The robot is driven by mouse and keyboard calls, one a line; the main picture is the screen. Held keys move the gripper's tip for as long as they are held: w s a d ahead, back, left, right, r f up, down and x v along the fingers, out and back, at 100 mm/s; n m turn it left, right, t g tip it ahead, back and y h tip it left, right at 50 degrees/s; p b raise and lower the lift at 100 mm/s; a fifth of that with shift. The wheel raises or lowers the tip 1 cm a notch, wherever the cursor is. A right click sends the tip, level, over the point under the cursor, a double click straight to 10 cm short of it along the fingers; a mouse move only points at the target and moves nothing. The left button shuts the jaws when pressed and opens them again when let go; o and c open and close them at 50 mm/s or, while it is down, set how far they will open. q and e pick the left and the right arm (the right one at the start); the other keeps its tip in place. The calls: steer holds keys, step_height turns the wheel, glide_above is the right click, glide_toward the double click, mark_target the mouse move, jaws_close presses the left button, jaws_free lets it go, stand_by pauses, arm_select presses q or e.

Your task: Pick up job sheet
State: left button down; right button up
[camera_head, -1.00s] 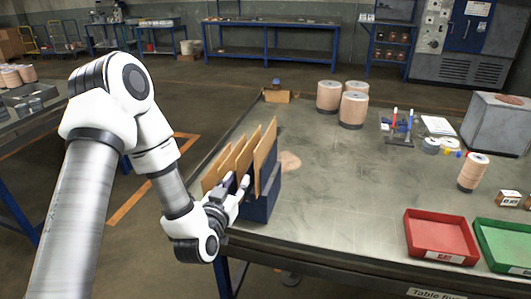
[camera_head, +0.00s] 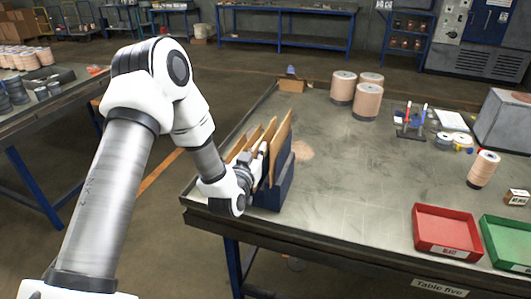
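Several brown upright sheets or folders (camera_head: 281,139) stand tilted in a dark blue holder (camera_head: 273,193) at the table's near left corner. No writing shows on them, so I cannot tell whether one is the job sheet. A white sheet (camera_head: 451,120) lies flat at the back right of the table. My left gripper (camera_head: 261,160) is at the front left of the holder, its fingers up against the brown sheets. The fingers are small and partly overlap the sheets, so I cannot tell whether they grip one. My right gripper is not in view.
A red tray (camera_head: 446,249) and a green tray (camera_head: 509,265) stand at the front right. Disc stacks (camera_head: 367,103), a pen stand (camera_head: 409,134) and a grey box (camera_head: 507,120) are further back. The table's middle is clear. Another table (camera_head: 50,98) stands left.

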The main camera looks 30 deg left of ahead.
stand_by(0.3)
arm_select(q)
step_height(320, 180, up, 18)
steer(key=b, duration=0.1)
stand_by(0.3)
stand_by(0.4)
